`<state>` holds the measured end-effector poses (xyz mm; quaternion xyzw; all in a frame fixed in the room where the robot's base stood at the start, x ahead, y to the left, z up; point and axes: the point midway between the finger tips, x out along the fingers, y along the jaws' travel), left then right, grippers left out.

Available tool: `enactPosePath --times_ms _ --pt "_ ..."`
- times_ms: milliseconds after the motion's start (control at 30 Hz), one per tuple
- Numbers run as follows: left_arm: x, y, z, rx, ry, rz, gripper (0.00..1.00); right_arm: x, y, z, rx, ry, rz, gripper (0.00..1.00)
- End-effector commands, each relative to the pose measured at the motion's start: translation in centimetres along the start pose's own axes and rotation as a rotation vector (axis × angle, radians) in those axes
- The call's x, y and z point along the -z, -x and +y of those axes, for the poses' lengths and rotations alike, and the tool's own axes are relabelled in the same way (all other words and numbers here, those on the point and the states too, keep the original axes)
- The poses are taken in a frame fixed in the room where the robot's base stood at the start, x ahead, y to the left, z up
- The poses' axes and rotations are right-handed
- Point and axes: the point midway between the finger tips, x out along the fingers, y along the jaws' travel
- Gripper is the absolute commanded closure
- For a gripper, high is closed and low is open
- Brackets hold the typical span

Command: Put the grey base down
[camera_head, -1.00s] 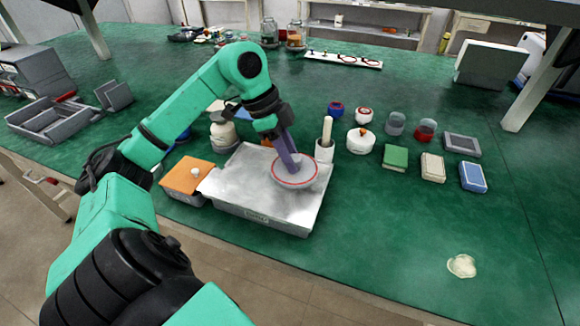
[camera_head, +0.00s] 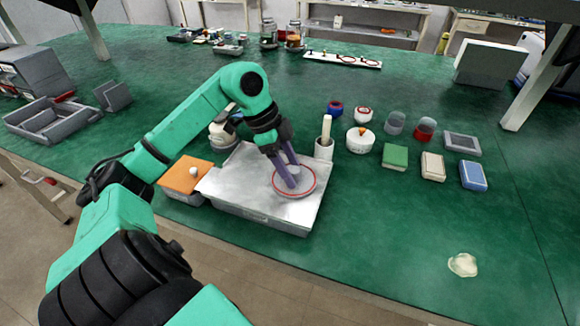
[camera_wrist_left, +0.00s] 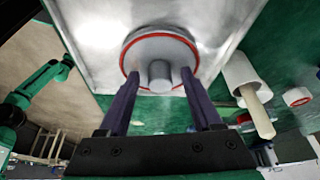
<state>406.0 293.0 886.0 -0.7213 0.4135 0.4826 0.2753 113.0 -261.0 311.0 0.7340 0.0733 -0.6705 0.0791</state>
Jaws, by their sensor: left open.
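The grey base (camera_head: 306,188) is a round grey disc with a red ring and a short post in its middle. It rests flat on the silver metal tray (camera_head: 238,180), near its right side. My left gripper (camera_head: 289,178) is open just over the base, its purple fingers pointing down at it. In the left wrist view the two fingers (camera_wrist_left: 160,92) stand apart, one on each side of the post, and the base (camera_wrist_left: 160,45) shows between and beyond the tips. Nothing is clamped between them. My right gripper is not visible.
A white cup with a pale rod (camera_head: 325,148) stands close to the tray's right corner. An orange-topped box (camera_head: 186,176) touches its left side. Several small jars and boxes, such as a green box (camera_head: 395,157), stand farther right. The green table at the front right is mostly clear.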

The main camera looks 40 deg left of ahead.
Motion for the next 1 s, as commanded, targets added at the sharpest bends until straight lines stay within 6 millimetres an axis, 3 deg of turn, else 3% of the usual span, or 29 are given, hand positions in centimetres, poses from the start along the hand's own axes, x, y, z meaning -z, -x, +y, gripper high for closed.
enactPosePath --times_ms 167,400,500,1000 --pt "0.0 3.3 -0.1 0.006 0.001 -0.002 0.34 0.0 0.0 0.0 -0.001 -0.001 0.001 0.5" --pt "0.1 10.0 -0.1 0.005 0.002 -0.001 0.34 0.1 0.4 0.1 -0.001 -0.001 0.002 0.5" --pt "0.1 11.6 -0.1 0.003 0.001 -0.002 0.34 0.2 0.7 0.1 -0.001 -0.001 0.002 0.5" --pt "0.0 12.1 0.0 0.0 0.0 0.0 0.34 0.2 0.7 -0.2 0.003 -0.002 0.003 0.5"
